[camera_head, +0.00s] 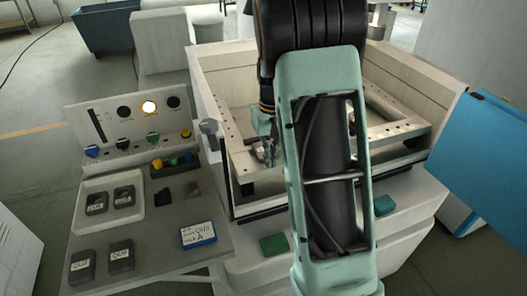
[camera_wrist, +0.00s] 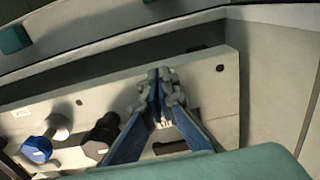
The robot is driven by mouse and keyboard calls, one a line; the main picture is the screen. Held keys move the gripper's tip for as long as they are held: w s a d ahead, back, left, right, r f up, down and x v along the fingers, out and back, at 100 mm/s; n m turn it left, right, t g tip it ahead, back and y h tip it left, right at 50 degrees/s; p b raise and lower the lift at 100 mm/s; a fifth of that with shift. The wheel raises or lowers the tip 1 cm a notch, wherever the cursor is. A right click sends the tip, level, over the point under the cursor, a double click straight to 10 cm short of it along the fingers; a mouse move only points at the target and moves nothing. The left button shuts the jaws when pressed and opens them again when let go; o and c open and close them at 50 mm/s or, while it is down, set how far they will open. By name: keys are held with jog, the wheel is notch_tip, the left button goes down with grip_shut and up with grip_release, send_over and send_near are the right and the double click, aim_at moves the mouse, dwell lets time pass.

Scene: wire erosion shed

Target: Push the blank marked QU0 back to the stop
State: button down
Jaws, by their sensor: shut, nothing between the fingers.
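My gripper (camera_head: 268,155) is over the white frame of the machine, partly behind my arm. In the wrist view its fingers (camera_wrist: 161,76) are shut with nothing between them, tips over the pale bar. Between the finger bases a small white label (camera_wrist: 165,123) with dark letters shows, partly hidden, and a dark piece (camera_wrist: 172,146) lies below it. I cannot tell whether this is the blank marked QU0. In the wrist view a blue-headed knob (camera_wrist: 38,148) and a dark-headed knob (camera_wrist: 98,148) stand on the bar left of the fingers. I cannot identify the stop.
On the grey side table (camera_head: 160,232), a white tray (camera_head: 81,218) holds two dark labelled pieces. Two more dark pieces (camera_head: 121,257) (camera_head: 81,267) and a blue-edged card (camera_head: 198,235) lie in front. A green block (camera_head: 274,244) lies on the machine's front ledge. A blue panel (camera_head: 485,150) stands right.

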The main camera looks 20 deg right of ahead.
jog(key=shift+w, duration=0.2)
jog(key=shift+w, duration=0.3)
jog(key=shift+w+p, duration=0.4)
jog(key=shift+w, duration=0.35)
jog(key=shift+s, duration=0.1)
jog(key=shift+s, duration=0.6)
notch_tip(320, 180, up, 7)
jog(key=p, duration=0.4)
